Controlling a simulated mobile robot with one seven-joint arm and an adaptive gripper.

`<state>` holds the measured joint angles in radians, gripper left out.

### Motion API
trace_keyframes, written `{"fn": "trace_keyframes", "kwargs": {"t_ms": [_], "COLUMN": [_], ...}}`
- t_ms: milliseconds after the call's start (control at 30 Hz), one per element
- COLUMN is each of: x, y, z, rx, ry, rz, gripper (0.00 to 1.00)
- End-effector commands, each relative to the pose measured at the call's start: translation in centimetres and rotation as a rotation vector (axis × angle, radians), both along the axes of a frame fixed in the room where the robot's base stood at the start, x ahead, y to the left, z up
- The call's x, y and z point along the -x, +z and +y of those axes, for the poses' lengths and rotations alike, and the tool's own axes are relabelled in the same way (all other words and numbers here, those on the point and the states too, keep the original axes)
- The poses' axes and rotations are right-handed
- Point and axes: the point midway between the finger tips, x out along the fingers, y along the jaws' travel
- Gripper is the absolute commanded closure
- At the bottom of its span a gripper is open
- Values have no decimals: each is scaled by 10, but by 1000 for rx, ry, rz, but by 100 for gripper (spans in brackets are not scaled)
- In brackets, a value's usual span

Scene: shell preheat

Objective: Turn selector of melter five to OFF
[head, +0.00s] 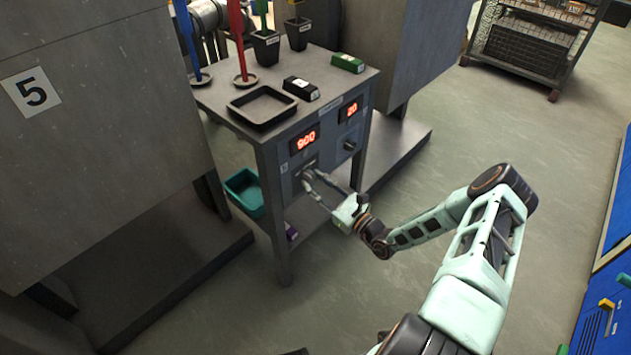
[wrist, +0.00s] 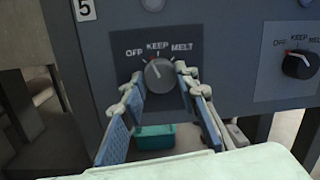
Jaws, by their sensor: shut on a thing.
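The selector of melter five (wrist: 158,75) is a round dark-grey knob on the panel (wrist: 215,65), with OFF, KEEP and MELT marked around its top. A label 5 is at the panel's upper left. My gripper (wrist: 159,78) has one fingertip on each side of the knob and is shut on it. A small red mark shows at the knob's upper left, on the OFF side; the exact pointer setting is hard to tell. In the head view my gripper (head: 308,179) reaches the panel below the red 900 display (head: 305,140), and its fingers hide most of the knob.
A second selector (wrist: 300,65) with the same markings sits to the right, below a display reading 20 (head: 351,110). A black tray (head: 263,106) and small boxes lie on the bench top. A teal bin (head: 245,191) is below. Floor is clear right of the bench.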

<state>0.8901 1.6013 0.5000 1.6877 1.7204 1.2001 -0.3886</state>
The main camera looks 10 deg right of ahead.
Motion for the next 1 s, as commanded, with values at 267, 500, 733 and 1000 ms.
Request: {"fn": "trace_keyframes", "kwargs": {"t_ms": [267,500,733,1000], "x": [-1,-1,-1,-1], "y": [1,1,1,1], "z": [0,0,0,0], "rx": [180,283,330,341], "ry": [0,0,0,0], "rz": [-135,-210,-243,-252], "gripper": [96,96,96,96]}}
